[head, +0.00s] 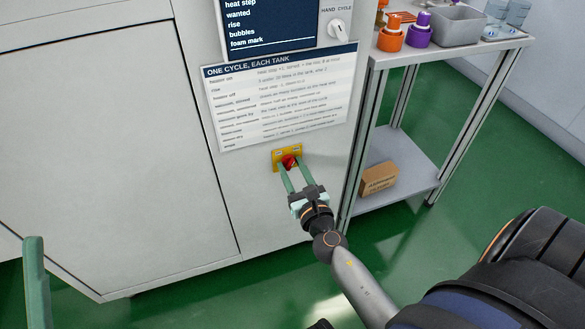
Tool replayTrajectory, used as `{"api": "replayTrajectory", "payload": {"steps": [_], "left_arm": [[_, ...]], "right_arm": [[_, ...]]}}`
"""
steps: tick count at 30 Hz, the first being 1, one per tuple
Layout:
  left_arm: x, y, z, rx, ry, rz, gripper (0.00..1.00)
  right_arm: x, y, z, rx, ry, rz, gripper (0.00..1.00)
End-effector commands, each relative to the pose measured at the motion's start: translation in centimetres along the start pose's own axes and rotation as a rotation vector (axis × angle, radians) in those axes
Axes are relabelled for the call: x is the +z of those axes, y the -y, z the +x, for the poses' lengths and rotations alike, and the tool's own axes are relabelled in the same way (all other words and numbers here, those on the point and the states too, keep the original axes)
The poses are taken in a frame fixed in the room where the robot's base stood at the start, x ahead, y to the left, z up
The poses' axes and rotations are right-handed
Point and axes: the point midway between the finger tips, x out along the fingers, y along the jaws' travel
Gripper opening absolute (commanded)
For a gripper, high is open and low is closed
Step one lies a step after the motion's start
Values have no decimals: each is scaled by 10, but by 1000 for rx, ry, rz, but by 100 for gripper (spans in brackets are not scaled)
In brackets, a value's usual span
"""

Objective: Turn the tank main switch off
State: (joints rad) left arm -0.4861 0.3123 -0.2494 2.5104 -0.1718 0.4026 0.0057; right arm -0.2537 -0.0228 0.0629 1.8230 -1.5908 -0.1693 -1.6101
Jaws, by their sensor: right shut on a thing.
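The tank main switch is a red knob (289,160) on a yellow plate (277,154), set low on the front of the pale grey cabinet. My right gripper (290,167) reaches up to it from the lower right, with its green fingers on either side of the red knob and shut on it. The fingers hide part of the knob, and I cannot read its turned position. What looks like one green finger of my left gripper (35,285) shows at the lower left edge, away from the switch; the rest is outside the view.
Above the switch are a printed cycle sheet (285,98), a dark display (265,25) and a white hand crank knob (337,28). On the right stands a metal table (455,52) with orange and purple bottles, a grey bin (457,25) and a cardboard box (379,180) on its lower shelf.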

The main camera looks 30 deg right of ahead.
Motion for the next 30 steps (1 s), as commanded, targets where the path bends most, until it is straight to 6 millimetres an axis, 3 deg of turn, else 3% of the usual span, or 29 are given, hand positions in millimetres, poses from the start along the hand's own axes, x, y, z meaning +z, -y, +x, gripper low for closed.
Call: {"api": "replayTrajectory", "payload": {"steps": [5,19,30], "left_arm": [[0,0,0,1,0,0,50],[-3,1,3,-1,0,-3,50],[-18,8,16,3,-10,15,50]], "right_arm": [[0,0,0,0,0,0,0],[1,0,0,1,0,-66,0],[4,1,0,2,0,-352,0]]}}
